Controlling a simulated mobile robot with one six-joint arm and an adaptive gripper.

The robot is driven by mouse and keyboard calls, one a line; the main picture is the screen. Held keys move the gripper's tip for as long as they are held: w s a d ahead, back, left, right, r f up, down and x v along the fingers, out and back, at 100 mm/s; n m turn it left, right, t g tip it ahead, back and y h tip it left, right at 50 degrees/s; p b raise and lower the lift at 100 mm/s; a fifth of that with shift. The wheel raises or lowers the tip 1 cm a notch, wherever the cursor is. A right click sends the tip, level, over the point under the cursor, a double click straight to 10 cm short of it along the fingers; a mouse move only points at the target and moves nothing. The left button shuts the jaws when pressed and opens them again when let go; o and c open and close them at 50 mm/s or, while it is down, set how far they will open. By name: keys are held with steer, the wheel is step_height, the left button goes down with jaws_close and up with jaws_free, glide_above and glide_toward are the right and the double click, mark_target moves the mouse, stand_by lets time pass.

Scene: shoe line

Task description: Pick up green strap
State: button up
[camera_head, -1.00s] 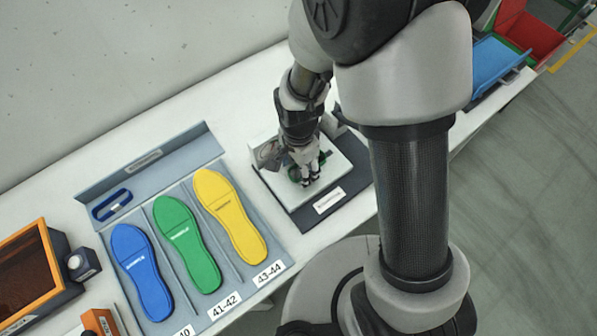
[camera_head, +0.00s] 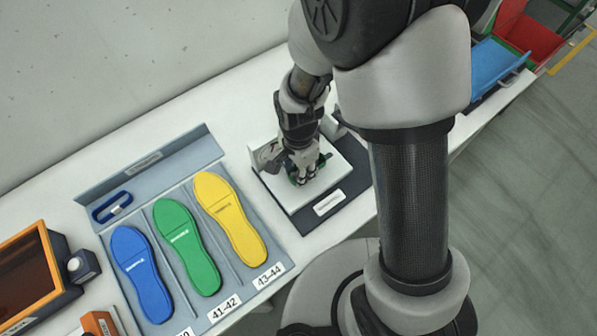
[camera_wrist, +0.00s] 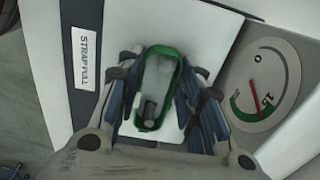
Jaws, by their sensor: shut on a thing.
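The green strap (camera_wrist: 142,122) is a loop with rounded ends, seen between the fingers of my gripper (camera_wrist: 155,100) in the wrist view. My gripper is shut on it, with a finger along each long side. In the head view, my gripper (camera_head: 305,180) is low over the white plate of the strap-pull fixture (camera_head: 335,187), and only small green parts of the strap (camera_head: 325,159) show around the fingers. I cannot tell whether the strap touches the plate.
A gauge dial (camera_wrist: 262,88) stands beside the plate. To the left, a grey tray (camera_head: 210,145) holds blue (camera_head: 142,275), green (camera_head: 188,247) and yellow (camera_head: 230,220) soles and a blue strap (camera_head: 112,207). An orange-framed box (camera_head: 35,275) stands farther left; blue and red bins (camera_head: 497,70) are at upper right.

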step_height(320, 180, up, 20)
steer(key=p, duration=0.5)
steer(key=shift+p, duration=0.4)
